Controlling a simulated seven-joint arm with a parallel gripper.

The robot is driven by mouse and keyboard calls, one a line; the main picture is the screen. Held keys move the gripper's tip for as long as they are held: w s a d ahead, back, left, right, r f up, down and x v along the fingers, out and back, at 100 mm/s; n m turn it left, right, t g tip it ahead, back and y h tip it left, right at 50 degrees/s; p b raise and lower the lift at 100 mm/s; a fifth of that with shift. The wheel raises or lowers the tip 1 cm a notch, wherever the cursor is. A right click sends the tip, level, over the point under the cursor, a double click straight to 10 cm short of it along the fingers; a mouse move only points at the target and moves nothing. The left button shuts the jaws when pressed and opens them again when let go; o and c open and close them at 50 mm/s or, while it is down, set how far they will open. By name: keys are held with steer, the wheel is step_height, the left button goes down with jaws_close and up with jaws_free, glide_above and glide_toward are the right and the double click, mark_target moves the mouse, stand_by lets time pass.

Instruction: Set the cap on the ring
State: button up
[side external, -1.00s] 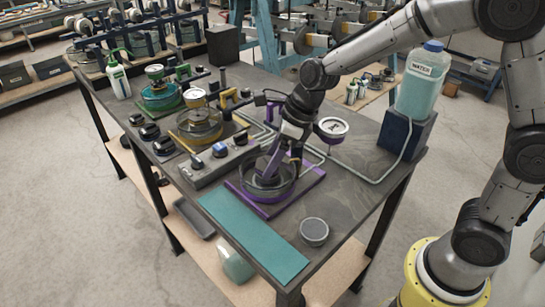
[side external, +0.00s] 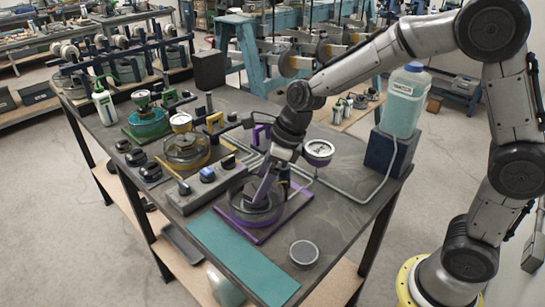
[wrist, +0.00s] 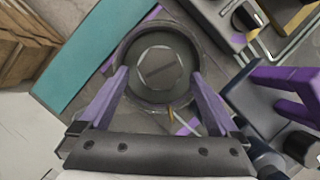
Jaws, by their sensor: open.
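A round ring-shaped vessel with a purple band (side external: 252,217) stands on a purple-edged base in the middle of the table. In the wrist view its rim (wrist: 128,45) surrounds a dark round disc (wrist: 160,68) with a paler faceted centre. I cannot tell for sure whether this disc is the cap. My gripper (side external: 262,192) points down over the vessel. In the wrist view its purple fingers (wrist: 160,76) are spread, one on each side of the disc, with nothing clearly held. Whether the fingertips touch anything is unclear. A small round grey-topped pot (side external: 304,253) stands apart near the front edge.
A teal mat (side external: 240,258) lies along the front. A control box with knobs (side external: 207,183) is left of the vessel. A purple-rimmed gauge (side external: 319,150) stands behind right. Yellow (side external: 186,150) and green (side external: 147,122) stations are farther back. A water bottle (side external: 403,100) stands at right.

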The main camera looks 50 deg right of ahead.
steer(key=v, duration=1.3)
steer(key=shift+w, duration=0.1)
steer(key=s+d+r+n+t+h, duration=0.1)
steer(key=s+d+r+n, duration=0.15)
steer(key=s, duration=0.25)
steer(key=s+d+r+n+t, duration=0.1)
steer(key=s+r+n, duration=0.1)
steer(key=s+n, duration=0.3)
steer(key=s+d+f+n+h, duration=0.1)
steer(key=s+f+n, duration=0.2)
steer(key=n, duration=0.7)
steer(key=s+d+f+n, duration=0.2)
steer(key=s+f+n, duration=0.2)
steer(key=s+n, duration=0.3)
steer(key=n, duration=0.3)
steer(key=shift+s+d+n+h, duration=0.2)
steer(key=shift+s+n+h, duration=0.1)
steer(key=shift+n+h, duration=0.1)
